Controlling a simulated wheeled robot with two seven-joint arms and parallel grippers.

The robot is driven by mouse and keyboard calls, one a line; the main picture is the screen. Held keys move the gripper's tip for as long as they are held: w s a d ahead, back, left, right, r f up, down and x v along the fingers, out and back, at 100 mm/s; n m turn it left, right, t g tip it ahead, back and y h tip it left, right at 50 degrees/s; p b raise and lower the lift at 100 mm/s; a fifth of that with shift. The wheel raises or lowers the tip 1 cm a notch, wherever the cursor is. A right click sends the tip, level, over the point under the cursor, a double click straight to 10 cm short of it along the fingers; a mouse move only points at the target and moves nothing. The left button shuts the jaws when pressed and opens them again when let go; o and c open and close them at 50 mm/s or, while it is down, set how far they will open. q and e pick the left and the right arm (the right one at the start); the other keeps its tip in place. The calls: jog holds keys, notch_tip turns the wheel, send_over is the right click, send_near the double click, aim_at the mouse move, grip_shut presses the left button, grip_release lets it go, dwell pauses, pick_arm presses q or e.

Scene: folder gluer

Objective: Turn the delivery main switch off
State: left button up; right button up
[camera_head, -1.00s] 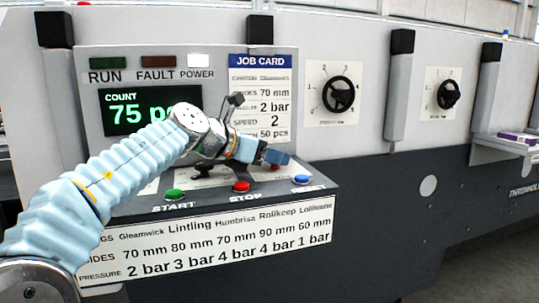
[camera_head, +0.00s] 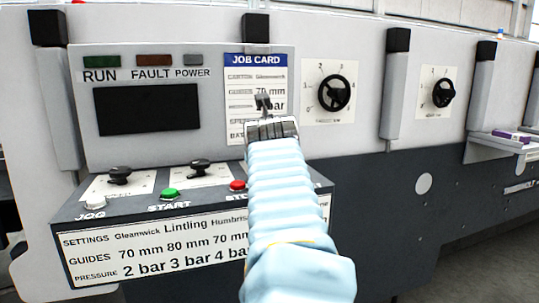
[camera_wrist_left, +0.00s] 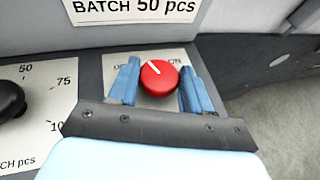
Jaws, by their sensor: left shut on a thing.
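The main switch is a red round knob (camera_wrist_left: 162,80) with a white pointer line, seen in the left wrist view between OFF and ON lettering. Its pointer leans up and left, toward the OFF side. My left gripper (camera_wrist_left: 159,70) is shut on the knob, with one blue finger on each side. In the head view my left arm hides the fingers and the switch. The display (camera_head: 147,110) is dark and the power lamp (camera_head: 193,60) is grey. My right gripper is not in view.
The console has black knobs (camera_head: 119,175), a green start button (camera_head: 171,194) and a red stop button (camera_head: 238,185) left of my arm. The job card (camera_head: 255,72) is above. A black handwheel (camera_head: 334,93) is on the panel to the right.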

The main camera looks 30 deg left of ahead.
pick_arm(q)
jog(key=shift+w+d+n+g+y, duration=0.1)
jog(key=shift+d+n+g+y, duration=0.05)
jog(key=shift+n+g+y, duration=0.6)
jog(key=shift+w+d+n+g+y, duration=0.1)
jog(key=shift+n+g+y, duration=0.35)
jog(key=shift+n+y, duration=0.5)
jog(key=shift+r, duration=0.1)
jog(key=o, duration=0.9)
jog(key=shift+o, duration=0.2)
jog(key=shift+s, duration=0.1)
jog(key=v, duration=1.3)
jog(key=shift+d+r, duration=0.3)
jog(key=shift+d, duration=0.05)
jog(key=shift+s, duration=0.1)
